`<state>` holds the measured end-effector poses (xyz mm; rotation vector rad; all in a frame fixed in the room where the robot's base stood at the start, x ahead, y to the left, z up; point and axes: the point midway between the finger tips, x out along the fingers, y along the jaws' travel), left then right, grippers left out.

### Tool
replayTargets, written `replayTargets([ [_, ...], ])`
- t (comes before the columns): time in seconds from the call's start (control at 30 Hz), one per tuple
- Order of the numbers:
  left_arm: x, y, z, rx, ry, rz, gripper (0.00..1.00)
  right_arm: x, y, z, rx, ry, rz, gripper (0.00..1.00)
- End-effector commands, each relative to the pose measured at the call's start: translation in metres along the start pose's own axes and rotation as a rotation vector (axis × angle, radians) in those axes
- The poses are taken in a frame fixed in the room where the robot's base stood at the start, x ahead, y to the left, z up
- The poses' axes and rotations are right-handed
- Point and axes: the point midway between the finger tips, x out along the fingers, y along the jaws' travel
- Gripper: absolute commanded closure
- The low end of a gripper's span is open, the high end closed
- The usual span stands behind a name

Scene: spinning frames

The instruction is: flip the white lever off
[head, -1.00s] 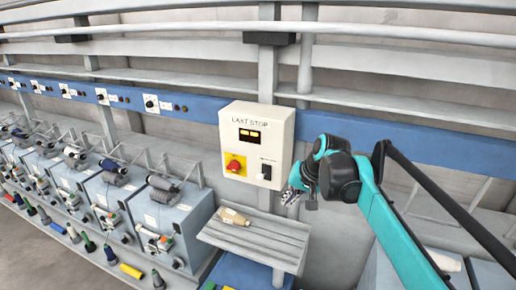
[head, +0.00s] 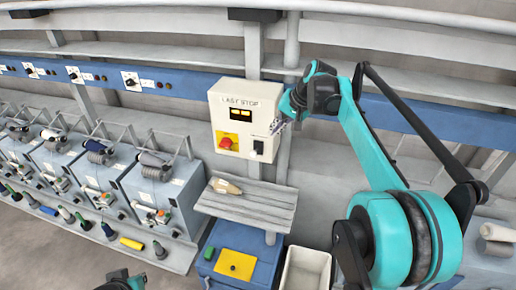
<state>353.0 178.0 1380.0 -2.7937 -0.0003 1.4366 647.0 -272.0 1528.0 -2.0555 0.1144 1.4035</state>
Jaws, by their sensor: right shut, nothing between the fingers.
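My right gripper (head: 276,126) is shut and empty, at the box's right edge, above and to the right of the lever. It looks apart from the lever; its depth to the box is hard to tell. A teal and black part of my left arm shows at the bottom left edge; its fingers are not visible.
A red knob (head: 226,143) on a yellow plate sits left of the lever. A slatted grey shelf (head: 250,207) with a tan cone (head: 226,187) juts out below the box. A blue cabinet (head: 228,272) and a white bin (head: 305,270) stand underneath. Spinning machines line the left.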

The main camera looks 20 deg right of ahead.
Motion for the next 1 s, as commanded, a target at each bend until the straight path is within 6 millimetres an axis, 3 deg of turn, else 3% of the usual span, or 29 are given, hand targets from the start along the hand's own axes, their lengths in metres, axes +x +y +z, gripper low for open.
replayTargets([
  [0.17, -0.003, 0.000, -0.002, 0.000, 0.000, 0.000, 1.00, 0.017, -0.001, 0.000, -0.002, 0.000, 0.000, 1.00],
  [0.5, -0.013, 0.000, -0.010, 0.000, 0.000, 0.000, 1.00, 0.088, -0.002, -0.001, -0.002, 0.000, 0.000, 1.00],
  [0.7, -0.020, 0.000, -0.014, 0.000, 0.000, 0.000, 1.00, 0.120, -0.001, 0.000, -0.002, 0.000, 0.000, 1.00],
  [1.0, -0.022, 0.000, -0.016, 0.000, 0.000, 0.000, 1.00, 0.139, 0.000, 0.000, -0.001, 0.000, 0.000, 1.00],
])
